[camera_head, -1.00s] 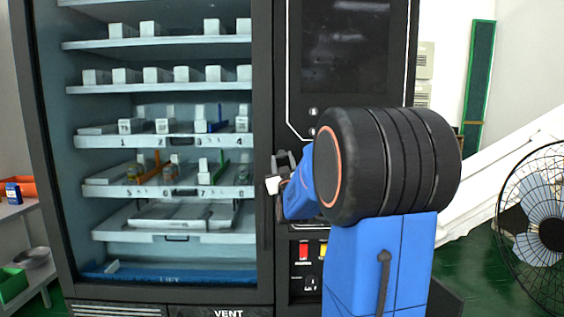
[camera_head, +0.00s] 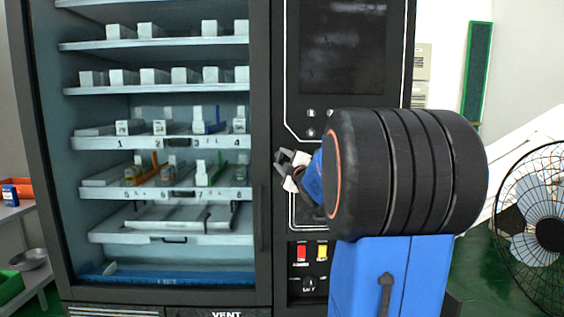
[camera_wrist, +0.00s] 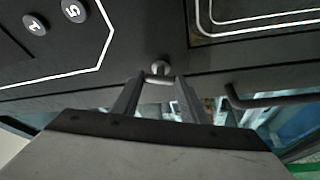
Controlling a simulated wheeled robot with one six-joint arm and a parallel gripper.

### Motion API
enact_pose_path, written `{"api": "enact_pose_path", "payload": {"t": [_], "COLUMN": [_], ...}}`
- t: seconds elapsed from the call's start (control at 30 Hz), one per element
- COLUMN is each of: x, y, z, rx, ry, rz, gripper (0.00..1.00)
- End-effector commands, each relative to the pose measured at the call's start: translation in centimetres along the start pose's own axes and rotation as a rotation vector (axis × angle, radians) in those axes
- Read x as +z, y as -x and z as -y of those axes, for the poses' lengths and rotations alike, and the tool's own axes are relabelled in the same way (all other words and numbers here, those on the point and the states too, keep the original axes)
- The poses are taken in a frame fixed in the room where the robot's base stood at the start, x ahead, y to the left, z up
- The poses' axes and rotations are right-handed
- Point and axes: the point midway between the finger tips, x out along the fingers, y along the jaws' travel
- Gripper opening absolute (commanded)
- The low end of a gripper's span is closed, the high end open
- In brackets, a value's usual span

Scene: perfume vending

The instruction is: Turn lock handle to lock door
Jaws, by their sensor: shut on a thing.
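The lock handle (camera_wrist: 160,67) shows in the wrist view as a small round grey knob with a light bar below it, on the dark front of the vending machine. My gripper (camera_wrist: 159,82) is shut on it, one finger on each side. In the head view my gripper (camera_head: 286,165) is at the machine's front, just right of the glass door (camera_head: 258,120). The door looks closed. The lock handle is hidden there behind my gripper, and its exact angle cannot be told.
A dark door pull (camera_wrist: 272,98) lies close to the right of the fingers in the wrist view. A screen panel (camera_head: 343,45) is above my arm, with red (camera_head: 301,253) and yellow (camera_head: 322,251) buttons below. A fan (camera_head: 540,215) stands at right.

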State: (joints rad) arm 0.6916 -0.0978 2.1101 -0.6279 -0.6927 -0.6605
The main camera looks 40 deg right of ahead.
Motion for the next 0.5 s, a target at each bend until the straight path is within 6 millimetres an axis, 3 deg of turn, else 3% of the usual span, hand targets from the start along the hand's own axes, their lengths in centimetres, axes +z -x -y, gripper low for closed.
{"api": "enact_pose_path", "payload": {"t": [0.5], "x": [-0.19], "y": [-0.05], "z": [-0.37], "rx": [-0.125], "ry": [0.306], "rz": [-0.003], "gripper": [0.17]}}
